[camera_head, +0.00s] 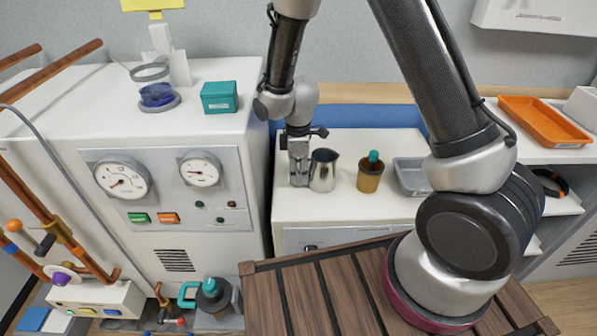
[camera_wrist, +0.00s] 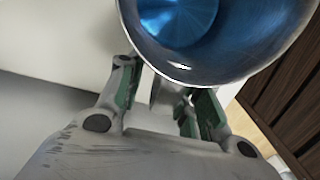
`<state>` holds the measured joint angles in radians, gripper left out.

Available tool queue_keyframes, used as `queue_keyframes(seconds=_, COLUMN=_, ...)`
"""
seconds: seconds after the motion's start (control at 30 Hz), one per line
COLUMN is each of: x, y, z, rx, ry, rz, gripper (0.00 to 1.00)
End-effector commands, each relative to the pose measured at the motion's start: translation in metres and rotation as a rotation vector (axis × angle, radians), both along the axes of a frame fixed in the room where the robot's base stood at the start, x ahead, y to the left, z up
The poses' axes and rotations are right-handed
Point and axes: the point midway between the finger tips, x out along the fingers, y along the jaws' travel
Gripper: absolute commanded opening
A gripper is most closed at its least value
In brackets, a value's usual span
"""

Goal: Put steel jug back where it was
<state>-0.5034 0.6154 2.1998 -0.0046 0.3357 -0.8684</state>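The steel jug (camera_head: 323,170) stands upright on the white counter, just right of my gripper (camera_head: 298,170). In the wrist view, the jug (camera_wrist: 225,62) fills the top, with its round rim and bluish shiny inside in sight; it looks empty. My gripper (camera_wrist: 168,98) points down beside the jug on its handle side. Its green-padded fingers stand apart, with what looks like the grey handle between them. A gap shows at the left finger; contact at the right finger cannot be told.
A brown jar with a teal stopper (camera_head: 370,172) stands close right of the jug, then a grey tray (camera_head: 411,176). The tall white gauge cabinet (camera_head: 160,220) rises to the left. A slatted wooden surface (camera_head: 300,300) is in front. An orange tray (camera_head: 545,121) lies far right.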

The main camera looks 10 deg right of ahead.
Motion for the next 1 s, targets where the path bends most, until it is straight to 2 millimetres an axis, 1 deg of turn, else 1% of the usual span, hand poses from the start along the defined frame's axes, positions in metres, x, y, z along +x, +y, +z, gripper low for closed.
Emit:
queue_keyframes(seconds=0.07, x=0.001, y=0.000, z=0.008, rx=0.001, ry=-0.003, rz=0.000, gripper=0.34)
queue_keyframes(seconds=0.17, x=0.001, y=0.001, z=0.026, rx=0.002, ry=-0.005, rz=0.000, gripper=0.34)
queue_keyframes(seconds=0.4, x=0.002, y=0.001, z=0.081, rx=0.002, ry=-0.005, rz=0.000, gripper=0.34)
queue_keyframes(seconds=0.5, x=0.002, y=0.001, z=0.099, rx=0.002, ry=-0.004, rz=0.000, gripper=0.34)
queue_keyframes(seconds=0.6, x=0.002, y=0.001, z=0.111, rx=0.002, ry=-0.002, rz=0.000, gripper=0.34)
queue_keyframes(seconds=0.7, x=0.001, y=0.001, z=0.118, rx=0.001, ry=-0.001, rz=0.000, gripper=0.34)
queue_keyframes(seconds=0.87, x=0.001, y=0.000, z=0.121, rx=0.001, ry=-0.001, rz=-0.004, gripper=0.34)
queue_keyframes(seconds=0.93, x=0.000, y=-0.005, z=0.128, rx=0.004, ry=-0.008, rz=-0.025, gripper=0.34)
queue_keyframes(seconds=1.0, x=-0.002, y=-0.015, z=0.143, rx=0.012, ry=-0.022, rz=-0.076, gripper=0.34)
